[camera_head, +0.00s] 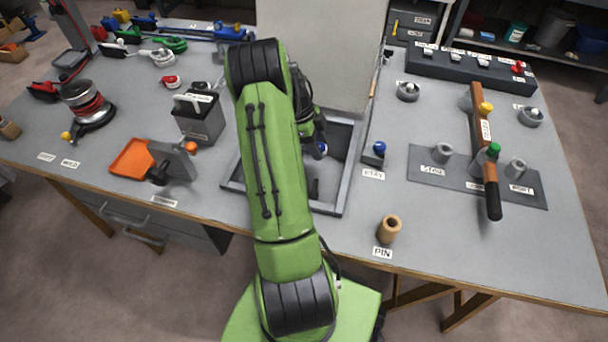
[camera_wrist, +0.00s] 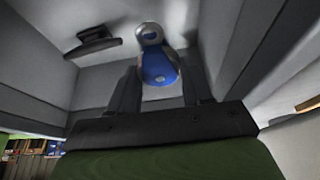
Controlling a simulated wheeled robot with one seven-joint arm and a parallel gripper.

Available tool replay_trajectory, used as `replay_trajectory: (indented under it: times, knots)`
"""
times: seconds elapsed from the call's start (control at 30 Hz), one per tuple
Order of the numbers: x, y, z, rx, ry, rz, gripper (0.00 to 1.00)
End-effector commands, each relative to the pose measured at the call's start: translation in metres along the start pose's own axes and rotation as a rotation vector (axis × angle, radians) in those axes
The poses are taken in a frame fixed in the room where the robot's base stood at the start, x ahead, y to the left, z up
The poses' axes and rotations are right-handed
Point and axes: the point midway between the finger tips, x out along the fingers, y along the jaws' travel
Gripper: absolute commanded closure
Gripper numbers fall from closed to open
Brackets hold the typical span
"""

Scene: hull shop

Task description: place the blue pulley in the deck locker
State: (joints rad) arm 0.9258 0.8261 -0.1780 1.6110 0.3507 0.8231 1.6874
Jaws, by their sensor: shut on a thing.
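The deck locker (camera_head: 348,180) is an open grey box in the middle of the bench, with its pale lid (camera_head: 330,50) standing up behind it. My gripper (camera_wrist: 160,78) is shut on the blue pulley (camera_wrist: 157,66), which has a grey metal top and sits between the two dark fingers. In the wrist view, grey walls surround the pulley, and a pale surface lies beyond it. In the head view, a bit of blue of the pulley (camera_head: 321,148) shows within the locker's outline. My arm hides much of the locker. I cannot tell whether the pulley touches the floor.
A dark fitting (camera_wrist: 93,43) is on a locker surface. A block with a blue knob (camera_head: 379,148) stands just right of the locker. A wooden-handled bar (camera_head: 482,130) lies at right.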

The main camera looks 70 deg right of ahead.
Motion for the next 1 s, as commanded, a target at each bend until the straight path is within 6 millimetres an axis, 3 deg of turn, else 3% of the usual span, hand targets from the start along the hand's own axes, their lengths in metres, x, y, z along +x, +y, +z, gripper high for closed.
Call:
replay_trajectory:
  times: [0.1, 0.4, 0.77, 0.8, 0.87, 1.0]
  knots:
    - [0.030, 0.001, 0.012, -0.002, 0.001, 0.004, 0.87]
    - [0.079, 0.001, 0.033, -0.003, 0.001, 0.002, 0.87]
    - [0.083, 0.000, 0.035, -0.002, 0.000, -0.001, 0.87]
    - [0.083, 0.000, 0.035, -0.002, 0.000, -0.001, 0.47]
    - [0.082, 0.000, 0.034, -0.002, 0.000, -0.001, 0.40]
    - [0.082, 0.000, 0.034, -0.002, 0.000, -0.001, 0.40]
